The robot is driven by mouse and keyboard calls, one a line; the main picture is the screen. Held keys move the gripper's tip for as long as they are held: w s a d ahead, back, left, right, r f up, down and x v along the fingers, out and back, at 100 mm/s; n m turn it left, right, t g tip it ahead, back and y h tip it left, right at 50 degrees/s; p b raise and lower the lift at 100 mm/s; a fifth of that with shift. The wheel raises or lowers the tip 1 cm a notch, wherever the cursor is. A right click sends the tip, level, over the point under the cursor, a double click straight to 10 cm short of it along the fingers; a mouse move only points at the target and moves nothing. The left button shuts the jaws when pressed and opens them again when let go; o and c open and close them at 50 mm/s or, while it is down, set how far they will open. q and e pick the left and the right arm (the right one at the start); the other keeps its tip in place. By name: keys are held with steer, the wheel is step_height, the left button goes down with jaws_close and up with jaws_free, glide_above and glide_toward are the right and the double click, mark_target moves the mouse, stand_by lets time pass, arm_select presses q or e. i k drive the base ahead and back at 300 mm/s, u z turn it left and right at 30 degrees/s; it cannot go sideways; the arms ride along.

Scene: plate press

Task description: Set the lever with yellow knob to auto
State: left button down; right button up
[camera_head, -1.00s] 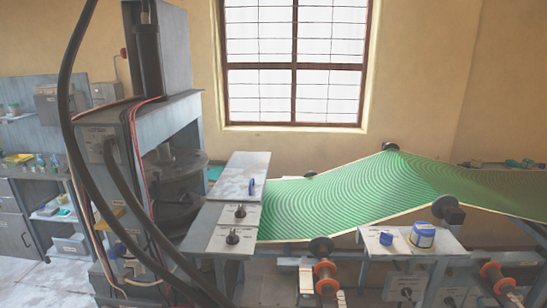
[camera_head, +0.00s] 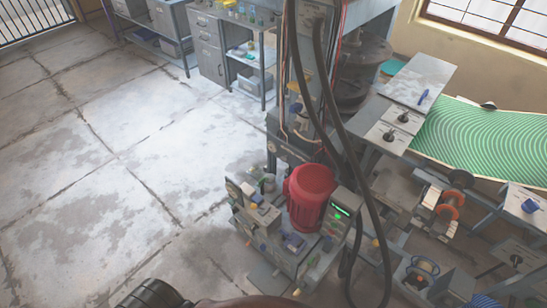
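No lever with a yellow knob and no "auto" label can be made out for certain. A low machine unit (camera_head: 300,258) with a red motor (camera_head: 310,190) stands at the lower middle. It carries small controls and a panel with a green lit display (camera_head: 341,210). A small yellow spot (camera_head: 257,198) shows on the unit's left part, too small to tell whether it is a lever knob. Neither gripper's fingers are in view. A dark rounded part, likely of my own arm, shows at the bottom edge, left of the middle.
The tall press (camera_head: 365,50) with thick black hoses (camera_head: 335,110) stands behind the unit. A table with two black knobs (camera_head: 388,135) and a green patterned sheet (camera_head: 480,140) are at right. Grey drawers (camera_head: 208,45) stand at the back. The concrete floor (camera_head: 100,170) at left is clear.

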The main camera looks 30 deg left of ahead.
mark_target(253, 206)
steer(key=u, duration=1.35)
